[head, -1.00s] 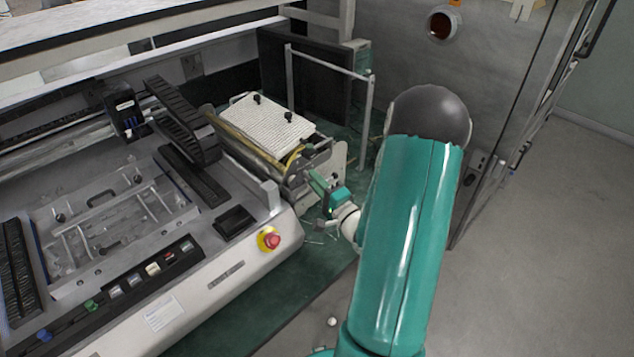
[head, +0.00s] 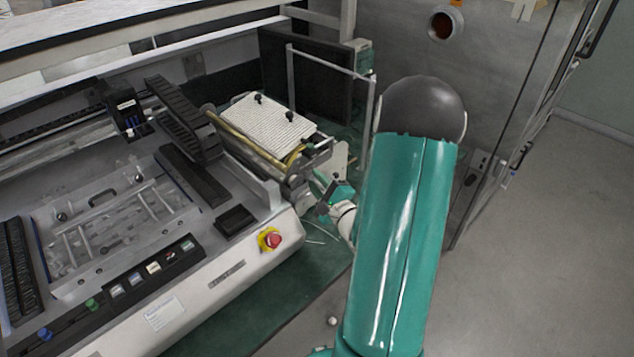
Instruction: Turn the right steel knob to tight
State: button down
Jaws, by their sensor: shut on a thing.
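My gripper (head: 326,194) is at the right end of the machine's front side unit, small in the view and partly hidden by my green arm. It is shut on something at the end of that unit. The steel knob itself cannot be made out; the gripper's fingers and the metal end bracket cover that spot. The metal end bracket (head: 338,160) stands just behind the gripper. A white ribbed plate (head: 266,123) with small black knobs lies on top of the unit.
A red emergency button (head: 271,241) on a yellow base sits at the machine's front corner, left of the gripper. A metal rail frame (head: 369,120) and a dark panel stand behind. A grey cabinet (head: 500,70) stands at the back right. Open floor lies to the right.

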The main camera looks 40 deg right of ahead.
jog(key=c, duration=1.2)
grip_release()
jog(key=shift+c, duration=0.2)
